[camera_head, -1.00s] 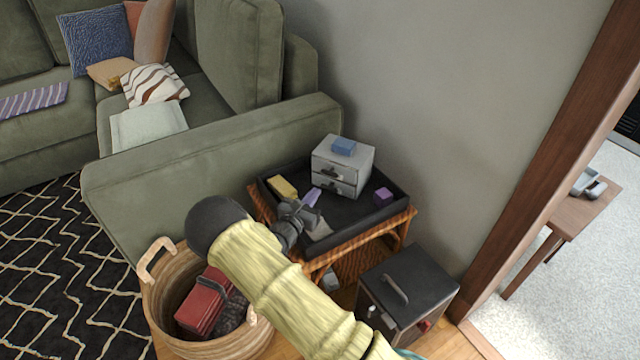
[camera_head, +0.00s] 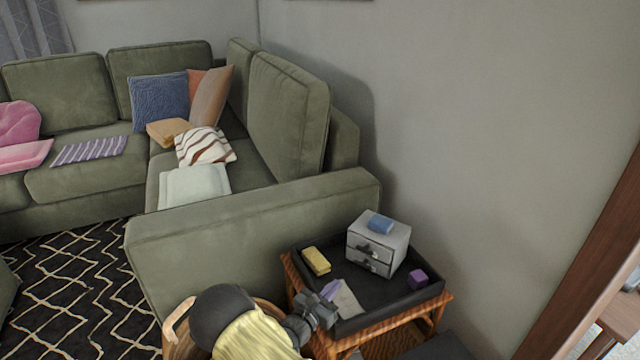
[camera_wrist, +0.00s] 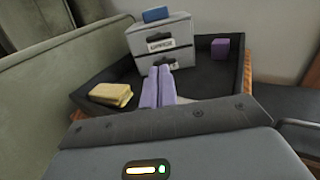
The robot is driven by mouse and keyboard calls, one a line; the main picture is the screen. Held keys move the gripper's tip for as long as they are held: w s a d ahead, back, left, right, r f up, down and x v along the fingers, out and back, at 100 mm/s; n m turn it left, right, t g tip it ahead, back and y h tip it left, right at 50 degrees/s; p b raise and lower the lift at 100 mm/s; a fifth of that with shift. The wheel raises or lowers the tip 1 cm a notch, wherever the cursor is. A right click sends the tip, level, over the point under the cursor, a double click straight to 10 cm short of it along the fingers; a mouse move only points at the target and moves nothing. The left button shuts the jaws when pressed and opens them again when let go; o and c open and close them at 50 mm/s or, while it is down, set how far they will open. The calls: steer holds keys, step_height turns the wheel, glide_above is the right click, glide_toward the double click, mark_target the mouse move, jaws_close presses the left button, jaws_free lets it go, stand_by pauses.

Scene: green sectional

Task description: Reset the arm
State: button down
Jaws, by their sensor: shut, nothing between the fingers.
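My arm, in a pale yellow sleeve with a dark rounded joint, reaches in from the bottom of the head view. My gripper (camera_head: 331,291) is over the near left edge of the black tray (camera_head: 398,308). In the wrist view its two lilac fingers (camera_wrist: 158,88) are together with nothing between them. They point toward a small grey drawer box (camera_head: 392,237), which also shows in the wrist view (camera_wrist: 183,42). I cannot tell whether the fingertips touch anything.
A blue block (camera_head: 380,223) sits on the drawer box. The green sofa (camera_head: 250,215) is left, a wall right. A basket (camera_head: 178,325) is partly hidden.

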steer(key=s+d+r+m+g+h, duration=0.2)
steer(key=s+d+r+m+g, duration=0.1)
steer(key=s+d+m+g, duration=0.6)
steer(key=s+d+r+m+g+y, duration=0.1)
steer(key=s+r+m+g+y, duration=0.1)
steer(key=s+m+g+y, duration=0.3)
steer(key=s+d+r+m+g+y, duration=0.1)
steer(key=s+d+r+m+y, duration=0.15)
steer(key=s+m, duration=0.45)
steer(key=s+a+r+m+t+y+p, duration=0.1)
steer(key=s+r+m+y+p, duration=0.1)
steer(key=r+p, duration=1.4)
steer(key=s+a+r+m+t+y+p, duration=0.2)
steer(key=r+m+p, duration=0.3)
steer(key=r+p, duration=1.2)
step_height(320, 180, up, 8)
steer(key=shift+y, duration=0.75)
steer(key=shift+s, duration=0.1)
